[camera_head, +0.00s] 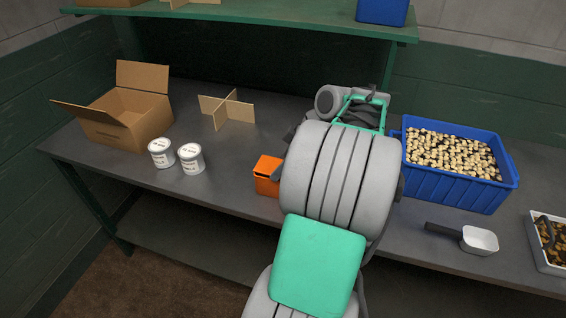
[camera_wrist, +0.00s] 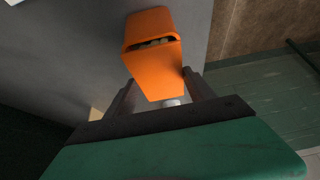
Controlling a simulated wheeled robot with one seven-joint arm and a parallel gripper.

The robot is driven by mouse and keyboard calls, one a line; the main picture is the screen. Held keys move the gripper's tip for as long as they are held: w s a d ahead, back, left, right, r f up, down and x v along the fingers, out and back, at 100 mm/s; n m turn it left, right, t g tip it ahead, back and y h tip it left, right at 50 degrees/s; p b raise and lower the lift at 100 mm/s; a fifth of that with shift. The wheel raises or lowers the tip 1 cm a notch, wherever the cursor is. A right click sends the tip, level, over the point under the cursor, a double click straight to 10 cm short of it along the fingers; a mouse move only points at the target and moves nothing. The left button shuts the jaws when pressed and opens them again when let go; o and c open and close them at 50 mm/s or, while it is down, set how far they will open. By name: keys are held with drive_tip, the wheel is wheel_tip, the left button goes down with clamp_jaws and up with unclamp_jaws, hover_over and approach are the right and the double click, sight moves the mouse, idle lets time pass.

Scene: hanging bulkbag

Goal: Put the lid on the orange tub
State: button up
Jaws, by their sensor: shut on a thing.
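The orange tub (camera_wrist: 150,22) stands on the grey bench, and a gap below its far rim shows pale contents inside. An orange panel (camera_wrist: 155,72), which looks like the lid, lies over the tub's opening on my side of that gap. My gripper (camera_wrist: 158,92) has its two dark fingers on either side of this panel and is shut on it. In the head view the orange tub (camera_head: 266,186) shows just left of my arm, with a dark slit under its top. My arm hides its right side and most of my gripper there.
Two white tins (camera_head: 176,156) and an open cardboard box (camera_head: 125,108) stand to the left, with a cardboard divider (camera_head: 228,108) behind. A blue crate (camera_head: 455,187) of pale pieces and a white scoop (camera_head: 479,240) are to the right. Bare bench lies between tins and tub.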

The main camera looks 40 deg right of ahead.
drive_tip(key=shift+s+a+f+b, duration=0.1)
drive_tip(key=shift+f+b, duration=0.2)
drive_tip(key=shift+f, duration=0.15)
drive_tip(key=shift+s+a+f+b, duration=0.1)
drive_tip(key=shift+f+b, duration=0.15)
drive_tip(key=shift+f, duration=0.15)
idle(0.7)
drive_tip(key=o, duration=1.4)
drive_tip(key=shift+w+d, duration=0.15)
drive_tip(key=shift+d, duration=0.05)
drive_tip(key=shift+o, duration=0.4)
drive_tip(key=shift+a+r, duration=0.1)
drive_tip(key=shift+r, duration=0.1)
drive_tip(key=shift+o, duration=1)
drive_tip(key=shift+r, duration=0.1)
drive_tip(key=shift+r+p, duration=3)
drive_tip(key=shift+r, duration=0.55)
